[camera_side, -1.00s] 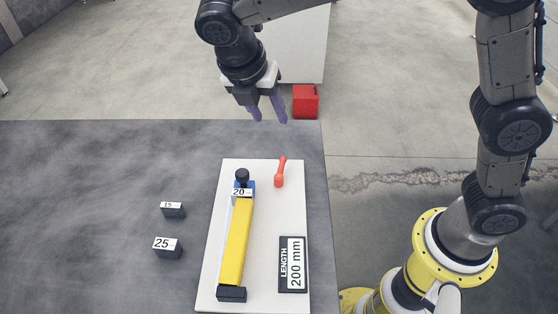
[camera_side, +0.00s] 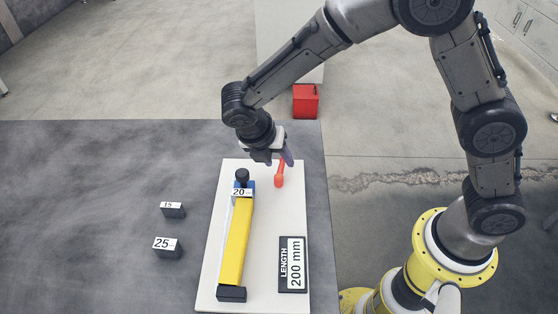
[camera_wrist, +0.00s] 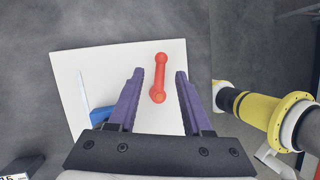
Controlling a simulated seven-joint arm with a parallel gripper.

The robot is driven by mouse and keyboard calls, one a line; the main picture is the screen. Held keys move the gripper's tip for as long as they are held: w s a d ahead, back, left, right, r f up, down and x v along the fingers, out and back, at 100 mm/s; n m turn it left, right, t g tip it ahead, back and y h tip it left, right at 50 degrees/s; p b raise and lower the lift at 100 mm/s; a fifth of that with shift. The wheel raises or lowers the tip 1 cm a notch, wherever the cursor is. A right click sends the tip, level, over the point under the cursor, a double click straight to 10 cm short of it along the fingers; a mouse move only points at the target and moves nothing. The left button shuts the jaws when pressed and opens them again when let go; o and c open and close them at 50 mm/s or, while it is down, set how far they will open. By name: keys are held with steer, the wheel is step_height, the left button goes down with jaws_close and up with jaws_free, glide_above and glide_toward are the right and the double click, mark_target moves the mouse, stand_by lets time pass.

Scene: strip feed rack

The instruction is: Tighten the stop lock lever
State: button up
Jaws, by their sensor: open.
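The red stop lock lever (camera_side: 279,178) lies on the white board near its upper right. In the wrist view the lever (camera_wrist: 160,75) shows whole, with its round pivot end nearer my gripper and its arm pointing away. My gripper (camera_side: 280,160) is open above the lever's far end in the side view. In the wrist view the purple fingers of my gripper (camera_wrist: 156,75) stand apart, one on each side of the lever, with nothing between them touching. How high the fingertips are above the board I cannot tell.
The white board (camera_side: 213,262) carries a yellow strip (camera_side: 235,243), a blue stop block labelled 20 (camera_side: 251,184) with a black knob (camera_side: 242,175), and a 200 mm length sign (camera_side: 292,264). Loose blocks 15 (camera_side: 173,210) and 25 (camera_side: 167,247) lie left. A red box (camera_side: 306,101) stands beyond the table.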

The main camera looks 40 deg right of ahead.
steer(key=shift+x, duration=0.75)
steer(key=shift+c, duration=0.2)
jaws_close()
